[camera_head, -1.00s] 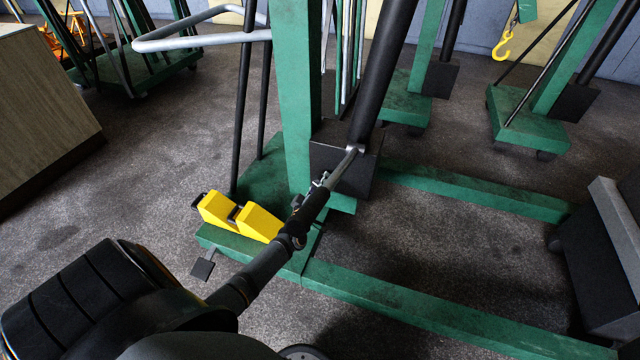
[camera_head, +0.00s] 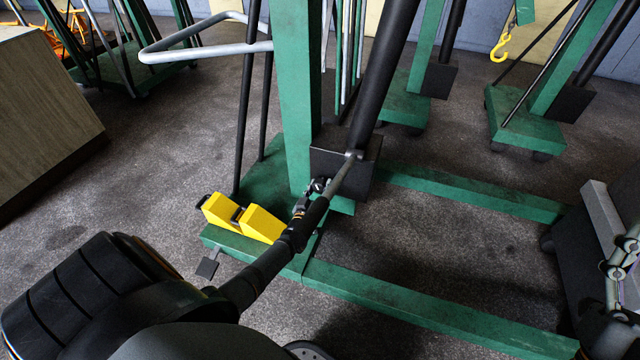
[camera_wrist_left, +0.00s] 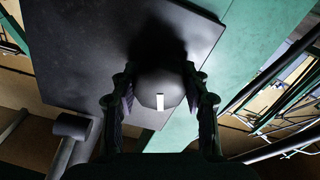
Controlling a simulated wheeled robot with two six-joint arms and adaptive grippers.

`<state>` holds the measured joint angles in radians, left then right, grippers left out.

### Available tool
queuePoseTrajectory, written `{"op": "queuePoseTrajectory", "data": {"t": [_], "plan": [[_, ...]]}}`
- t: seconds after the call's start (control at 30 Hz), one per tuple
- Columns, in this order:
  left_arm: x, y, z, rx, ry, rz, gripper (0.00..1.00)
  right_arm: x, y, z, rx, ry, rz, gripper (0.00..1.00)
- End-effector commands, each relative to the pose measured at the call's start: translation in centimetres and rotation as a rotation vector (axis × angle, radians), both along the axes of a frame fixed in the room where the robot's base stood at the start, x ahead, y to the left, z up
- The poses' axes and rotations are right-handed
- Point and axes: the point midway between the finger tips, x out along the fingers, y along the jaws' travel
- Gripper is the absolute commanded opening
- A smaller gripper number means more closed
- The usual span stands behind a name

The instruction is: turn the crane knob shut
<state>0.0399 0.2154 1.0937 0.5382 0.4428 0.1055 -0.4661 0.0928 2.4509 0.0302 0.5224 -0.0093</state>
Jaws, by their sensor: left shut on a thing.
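The crane knob (camera_wrist_left: 160,88) is a dark rounded knob with a white mark, in the middle of the left wrist view. My left gripper (camera_wrist_left: 160,100) has one finger on each side of it and is shut on it. In the head view my left gripper (camera_head: 318,186) reaches to the black block (camera_head: 334,162) at the foot of the green crane (camera_head: 298,100). The knob itself is hidden there. A grey rod (camera_head: 343,174) slopes down from the block beside the fingers. My right gripper (camera_head: 622,262) shows partly at the right edge; its opening is unclear.
Yellow wedges (camera_head: 258,224) sit on the crane's base, left of my left wrist. Green legs (camera_head: 430,308) run low to the right. A grey handle bar (camera_head: 200,52) juts out at upper left. Open floor (camera_head: 450,245) lies between the legs.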

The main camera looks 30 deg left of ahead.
Motion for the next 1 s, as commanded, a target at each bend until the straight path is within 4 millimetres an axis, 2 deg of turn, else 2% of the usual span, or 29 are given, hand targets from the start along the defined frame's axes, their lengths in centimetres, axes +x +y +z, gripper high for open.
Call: {"op": "queuePoseTrajectory", "data": {"t": [0.1,0.2,0.33,0.5,0.73,1.0], "plan": [[0.0,0.0,0.2,0.077,0.02,0.001,0.14,3.0,-0.2,-3.7,0.008,0.215,-0.007,0.69],[0.0,0.0,0.2,0.14,0.035,0.001,0.14,4.7,-0.4,-7.1,0.012,0.379,-0.012,0.69],[0.0,0.0,0.2,0.215,0.052,0.0,0.14,6.1,-0.5,-11.3,0.015,0.561,-0.013,0.69],[0.0,0.0,0.1,0.293,0.071,0.0,0.14,6.6,-0.5,-15.7,0.018,0.74,-0.013,0.69],[0.0,0.0,0.0,0.36,0.087,0.0,0.14,6.6,-0.4,-19.4,0.019,0.885,-0.012,0.69],[0.0,0.0,0.0,0.384,0.093,0.0,0.14,6.4,-0.4,-20.7,0.019,0.938,-0.011,0.69]]}}
